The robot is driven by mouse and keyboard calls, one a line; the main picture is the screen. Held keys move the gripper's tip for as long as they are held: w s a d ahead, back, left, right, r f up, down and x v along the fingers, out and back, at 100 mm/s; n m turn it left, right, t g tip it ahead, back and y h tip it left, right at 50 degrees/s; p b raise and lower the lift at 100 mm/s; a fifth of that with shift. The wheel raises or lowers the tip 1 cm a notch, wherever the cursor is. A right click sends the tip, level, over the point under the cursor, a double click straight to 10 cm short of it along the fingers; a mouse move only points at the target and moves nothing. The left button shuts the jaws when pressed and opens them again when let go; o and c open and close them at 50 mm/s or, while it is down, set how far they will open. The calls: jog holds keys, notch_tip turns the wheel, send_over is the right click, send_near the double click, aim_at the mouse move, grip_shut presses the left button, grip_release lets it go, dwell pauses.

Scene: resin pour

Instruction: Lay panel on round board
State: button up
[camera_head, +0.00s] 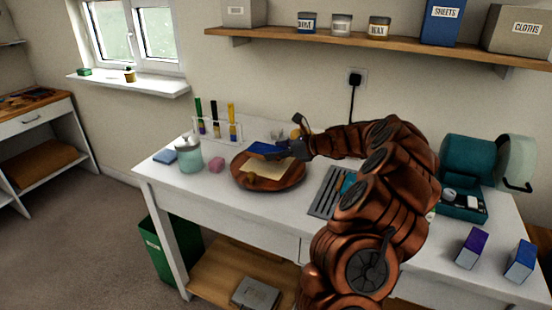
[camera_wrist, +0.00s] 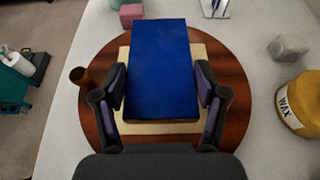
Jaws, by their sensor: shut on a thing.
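My gripper (camera_wrist: 160,88) is shut on a flat blue panel (camera_wrist: 161,60), with one finger on each long side. The blue panel also shows in the head view (camera_head: 264,148), at the left end of my arm. Below it is the round brown wooden board (camera_wrist: 235,105), on the white table. A cream square sheet (camera_wrist: 162,127) lies on the board, partly hidden by the blue panel. In the head view the panel appears above the board (camera_head: 262,187); whether it touches the sheet I cannot tell.
A small brown cup (camera_wrist: 80,77) is at the board's edge. A pink block (camera_head: 216,165), a lidded jar (camera_head: 189,155) and a rack of tubes (camera_head: 217,128) stand left of the board. A grey slotted tray (camera_head: 325,193) is to its right. A yellow wax tin (camera_wrist: 299,104) shows beside the board.

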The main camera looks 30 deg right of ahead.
aim_at(276, 166)
jog(key=shift+w, duration=0.25)
jog(key=shift+f, duration=1.7)
jog(key=shift+f, duration=0.1)
jog(key=o, duration=1.2)
jog(key=shift+f, duration=0.1)
